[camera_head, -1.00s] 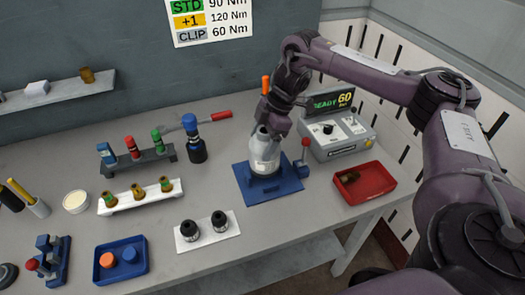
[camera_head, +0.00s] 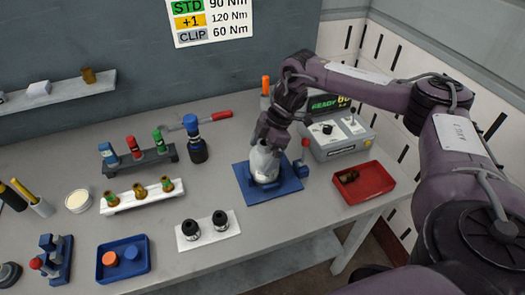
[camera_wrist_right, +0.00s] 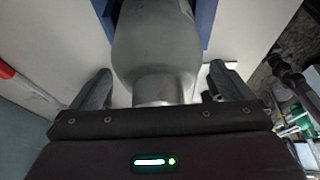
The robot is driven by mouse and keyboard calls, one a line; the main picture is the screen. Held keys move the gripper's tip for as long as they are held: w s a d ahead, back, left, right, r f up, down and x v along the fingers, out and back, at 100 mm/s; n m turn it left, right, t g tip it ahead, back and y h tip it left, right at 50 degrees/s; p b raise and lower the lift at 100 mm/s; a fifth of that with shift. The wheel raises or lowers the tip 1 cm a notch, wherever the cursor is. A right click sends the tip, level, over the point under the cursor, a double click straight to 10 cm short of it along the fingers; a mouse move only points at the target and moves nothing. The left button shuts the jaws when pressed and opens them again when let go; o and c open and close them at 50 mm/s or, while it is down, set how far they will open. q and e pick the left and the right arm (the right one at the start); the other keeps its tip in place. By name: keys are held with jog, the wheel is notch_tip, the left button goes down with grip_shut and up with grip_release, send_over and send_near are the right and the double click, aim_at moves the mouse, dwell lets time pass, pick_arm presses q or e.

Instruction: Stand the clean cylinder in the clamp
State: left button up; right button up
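The pale grey cylinder (camera_head: 264,165) stands about upright in the clamp on the blue base plate (camera_head: 285,188). In the right wrist view its body (camera_wrist_right: 157,45) and narrower neck run between my fingers. My right gripper (camera_head: 268,138) is at the cylinder's top and hides its upper end. In the right wrist view the right gripper (camera_wrist_right: 160,80) is open around it, with a gap showing beside the right finger. The clamp's jaws are mostly hidden by the cylinder. A red-knobbed lever (camera_head: 305,145) stands at the clamp's right. My left gripper is not in view.
A grey control box (camera_head: 340,135) with a green display is behind right. A red tray (camera_head: 378,190) holds a brass-coloured piece. Left are a white strip (camera_head: 235,224) with two black parts, coloured racks, a blue tray (camera_head: 143,262) and a dark blue-capped bottle (camera_head: 197,150).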

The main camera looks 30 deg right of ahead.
jog(key=shift+w+d+r, duration=0.1)
jog(key=shift+d+r, duration=0.1)
jog(key=shift+r, duration=0.25)
jog(key=b+v, duration=0.1)
jog(key=v, duration=0.4)
jog(key=shift+b, duration=0.4)
jog(key=p+v, duration=0.2)
jog(key=v, duration=0.4)
jog(key=shift+p, duration=0.4)
